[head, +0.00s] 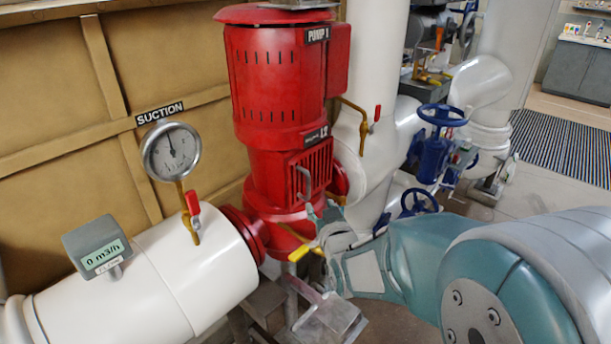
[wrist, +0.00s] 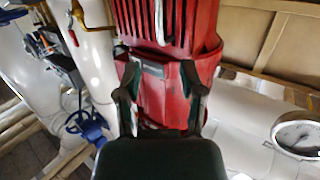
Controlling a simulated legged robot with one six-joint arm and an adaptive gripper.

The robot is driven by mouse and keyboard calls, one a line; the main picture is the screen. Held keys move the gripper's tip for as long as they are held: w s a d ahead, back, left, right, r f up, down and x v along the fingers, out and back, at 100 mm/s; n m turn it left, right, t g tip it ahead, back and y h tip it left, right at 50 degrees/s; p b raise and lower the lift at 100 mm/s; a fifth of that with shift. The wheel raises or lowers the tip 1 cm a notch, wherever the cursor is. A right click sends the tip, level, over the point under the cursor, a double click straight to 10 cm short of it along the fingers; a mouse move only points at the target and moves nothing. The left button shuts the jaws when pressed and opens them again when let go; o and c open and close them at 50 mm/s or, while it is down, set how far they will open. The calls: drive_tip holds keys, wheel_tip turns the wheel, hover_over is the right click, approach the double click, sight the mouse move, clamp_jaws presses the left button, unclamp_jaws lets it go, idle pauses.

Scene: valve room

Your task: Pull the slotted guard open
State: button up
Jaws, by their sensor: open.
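The slotted guard (head: 319,165) is a red panel with dark vertical slots, low on the front of the red pump. It looks closed against the housing. A grey bar handle (head: 303,183) stands upright on its left side. My gripper (head: 325,208) is just below and right of the handle, apart from it as far as I can see. In the wrist view, which looks upside down, my gripper (wrist: 160,75) has its two fingers spread with nothing between them. There the slotted guard (wrist: 180,22) shows at the top, beyond the fingertips, with a grey handle-like bar.
A white suction pipe (head: 150,285) with a gauge (head: 171,150) and a red-handled valve (head: 192,203) lies left. A yellow lever (head: 302,251) is close below my gripper. White pipes (head: 372,100) and blue handwheels (head: 442,115) stand right.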

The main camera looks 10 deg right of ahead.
sight(308, 180)
drive_tip(key=shift+t, duration=0.7)
drive_tip(key=w, duration=1.1)
drive_tip(key=shift+w+a+f, duration=0.2)
drive_tip(key=shift+w+a, duration=0.05)
drive_tip(key=shift+w, duration=0.05)
clamp_jaws()
